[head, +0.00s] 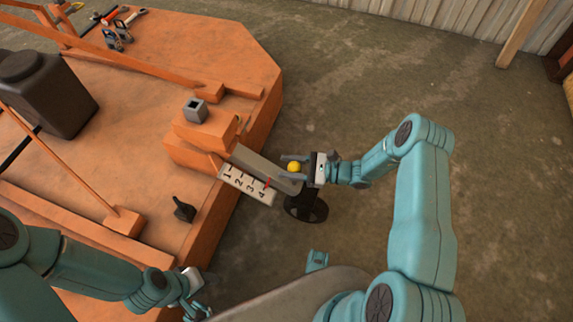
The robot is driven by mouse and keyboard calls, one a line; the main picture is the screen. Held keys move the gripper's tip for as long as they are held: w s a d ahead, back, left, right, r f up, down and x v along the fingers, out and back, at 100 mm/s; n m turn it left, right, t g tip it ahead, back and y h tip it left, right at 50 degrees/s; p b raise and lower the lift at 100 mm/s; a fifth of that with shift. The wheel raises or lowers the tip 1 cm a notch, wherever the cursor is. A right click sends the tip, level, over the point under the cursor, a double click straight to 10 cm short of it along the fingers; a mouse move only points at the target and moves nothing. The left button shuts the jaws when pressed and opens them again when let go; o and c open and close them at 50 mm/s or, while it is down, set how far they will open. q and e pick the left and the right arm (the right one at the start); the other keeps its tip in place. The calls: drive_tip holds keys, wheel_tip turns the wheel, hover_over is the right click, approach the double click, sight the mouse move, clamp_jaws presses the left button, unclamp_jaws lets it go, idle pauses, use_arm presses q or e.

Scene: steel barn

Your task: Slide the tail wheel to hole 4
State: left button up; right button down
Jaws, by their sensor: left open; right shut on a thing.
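The dark tail wheel (317,209) hangs at the outer end of a grey bar (262,168) that sticks out from the orange deck's edge. A pale plate (232,184) along the bar carries the numbers 1 to 4, with 4 outermost. A small red mark (267,183) on the bar lies close to the 4; its exact alignment is hard to tell. My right gripper (293,168) is shut on the yellow knob (294,166) at the bar's outer end, above the wheel. My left gripper (197,302) is open and empty at the bottom, apart from the bar.
The orange deck (140,75) fills the left, with a dark box (45,92), a small black lever (184,210) and a grey square socket (195,110) on it. Tools lie at its far end. The concrete floor (350,80) right of the deck is clear.

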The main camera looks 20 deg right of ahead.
drive_tip(key=c, duration=0.6)
unclamp_jaws()
drive_tip(key=shift+s+d+f, duration=0.1)
drive_tip(key=shift+s+f, duration=0.05)
drive_tip(key=shift+d, duration=0.1)
drive_tip(key=p+v, duration=0.2)
drive_tip(key=v, duration=1.4)
drive_tip(key=shift+s, duration=0.15)
